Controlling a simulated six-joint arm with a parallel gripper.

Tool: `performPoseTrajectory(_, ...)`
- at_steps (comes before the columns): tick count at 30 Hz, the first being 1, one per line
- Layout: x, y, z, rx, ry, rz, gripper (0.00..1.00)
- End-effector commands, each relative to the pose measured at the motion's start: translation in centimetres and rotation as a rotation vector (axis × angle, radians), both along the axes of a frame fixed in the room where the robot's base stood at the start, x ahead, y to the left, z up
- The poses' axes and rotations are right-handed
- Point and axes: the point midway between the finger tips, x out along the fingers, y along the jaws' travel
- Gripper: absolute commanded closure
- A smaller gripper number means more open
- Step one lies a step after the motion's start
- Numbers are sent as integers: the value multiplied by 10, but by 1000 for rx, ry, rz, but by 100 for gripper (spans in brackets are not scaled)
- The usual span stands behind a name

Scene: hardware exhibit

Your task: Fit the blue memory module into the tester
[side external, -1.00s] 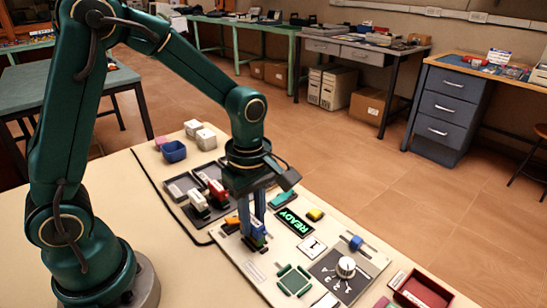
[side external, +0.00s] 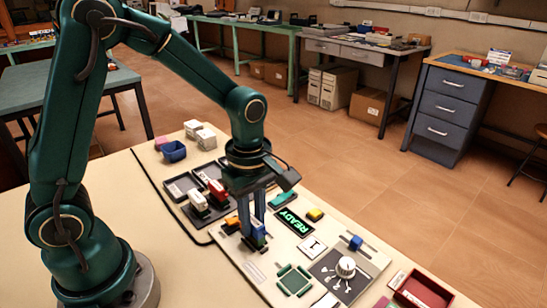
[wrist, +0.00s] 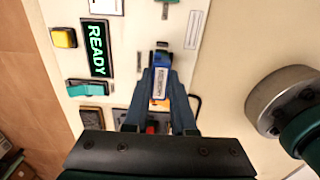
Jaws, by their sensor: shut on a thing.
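The blue memory module (wrist: 171,85), with a white label on its face, is between the two fingers of my gripper (wrist: 166,125) in the wrist view. My gripper (side external: 255,238) is shut on it and points down at the cream tester panel (side external: 255,272). The module (side external: 259,229) is mostly hidden by the fingers in the side view. Its lower end is at a dark socket (wrist: 161,46) on the panel. I cannot tell how deep it sits. A green display (side external: 293,223) on the panel reads READY.
Red and white modules (side external: 197,201) stand in dark trays (side external: 180,187) behind the gripper. The panel carries a yellow button (side external: 315,214), a teal switch (side external: 282,200), a white knob (side external: 346,266) and a green frame (side external: 294,280). A red bin (side external: 422,291) stands at right.

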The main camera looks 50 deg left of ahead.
Motion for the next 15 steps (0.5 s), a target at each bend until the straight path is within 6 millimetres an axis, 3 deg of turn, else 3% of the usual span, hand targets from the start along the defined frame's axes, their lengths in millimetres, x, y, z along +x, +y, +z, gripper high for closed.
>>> performPoseTrajectory(15,0,0,-6,0,2,0,100)
